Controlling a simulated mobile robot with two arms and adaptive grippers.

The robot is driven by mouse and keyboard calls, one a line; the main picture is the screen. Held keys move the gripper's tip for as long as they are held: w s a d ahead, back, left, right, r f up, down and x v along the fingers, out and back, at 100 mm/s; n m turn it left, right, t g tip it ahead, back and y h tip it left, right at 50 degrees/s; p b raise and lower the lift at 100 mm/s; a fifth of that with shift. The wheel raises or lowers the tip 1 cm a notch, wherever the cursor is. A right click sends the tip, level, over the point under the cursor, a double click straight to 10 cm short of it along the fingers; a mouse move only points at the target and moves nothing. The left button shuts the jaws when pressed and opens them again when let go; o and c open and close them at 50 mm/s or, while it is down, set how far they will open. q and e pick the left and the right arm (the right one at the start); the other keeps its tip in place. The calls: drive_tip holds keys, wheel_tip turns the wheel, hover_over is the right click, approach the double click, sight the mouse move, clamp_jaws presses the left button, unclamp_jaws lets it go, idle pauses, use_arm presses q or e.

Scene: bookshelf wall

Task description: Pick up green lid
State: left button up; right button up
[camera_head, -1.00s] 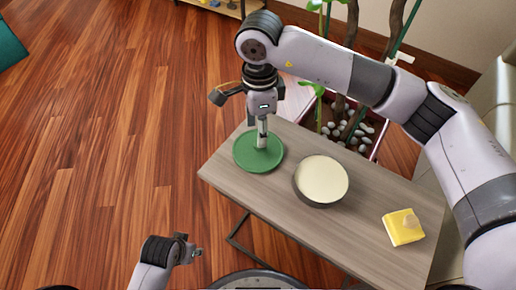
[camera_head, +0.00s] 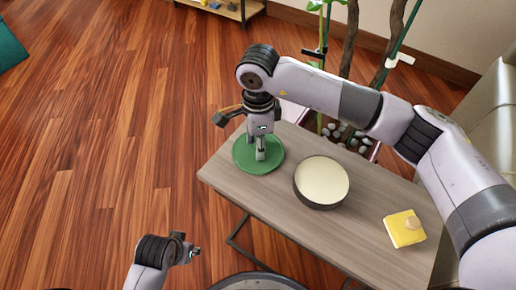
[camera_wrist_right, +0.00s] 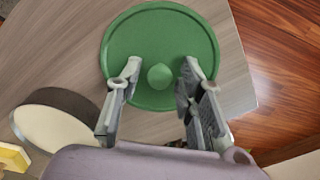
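The green lid (camera_head: 244,162) lies flat on the far left end of the grey wooden table, round with a raised rim. Its round green knob shows in the middle in the right wrist view (camera_wrist_right: 160,76). My right gripper (camera_head: 260,157) points down over the lid's middle. In the right wrist view its two fingers (camera_wrist_right: 161,70) stand apart, one on each side of the knob, with gaps between. My left gripper (camera_head: 190,249) is low in the head view, off the table's left side; its fingers are too small to judge.
A dark round pan with a cream top (camera_head: 322,182) stands on the table (camera_head: 275,205) beside the lid. A yellow block (camera_head: 404,229) lies at the right end. A planter with stones and stems (camera_head: 340,135) is behind the table.

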use_arm(q)
drive_tip(key=shift+s+f, duration=0.1)
drive_tip(key=shift+f, duration=0.05)
use_arm(e)
clamp_jaws()
drive_tip(key=shift+r, duration=0.1)
